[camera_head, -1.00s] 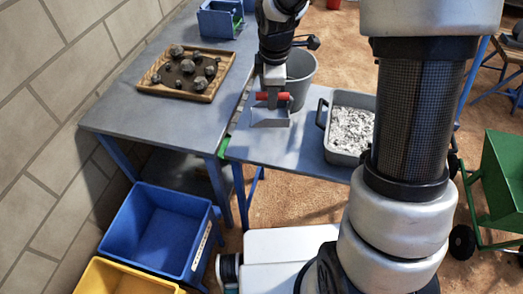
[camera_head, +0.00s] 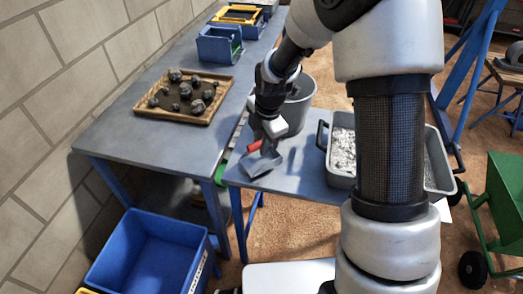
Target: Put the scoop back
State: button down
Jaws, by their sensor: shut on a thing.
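My gripper (camera_head: 262,142) is shut on the red handle of the scoop (camera_head: 258,164). The scoop has a grey metal pan and hangs tilted below the gripper. It shows over the left end of the low grey-blue table (camera_head: 290,184), in front of the grey bucket (camera_head: 299,104). Whether the pan touches the table top cannot be told. The fingertips are small and partly hidden by the wrist. A grey tray (camera_head: 341,178) of pale crushed stone stands to the right, partly hidden behind my arm.
A wooden tray (camera_head: 143,109) of dark rocks lies on the higher table (camera_head: 150,146) at left. Blue boxes (camera_head: 218,45) stand farther back. A blue crate (camera_head: 150,250) is on the floor at front left. A green cart (camera_head: 503,190) stands at right.

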aim_at(253, 162)
jog(key=shift+s+x, duration=0.1)
jog(key=shift+x, duration=0.5)
jog(key=shift+s+x, duration=0.15)
jog(key=shift+x, duration=0.45)
jog(key=shift+f, duration=0.1)
jog(key=shift+d+f, duration=0.1)
jog(key=shift+f, duration=0.1)
jog(key=c, duration=1.6)
grip_release()
jog(key=shift+r, duration=0.1)
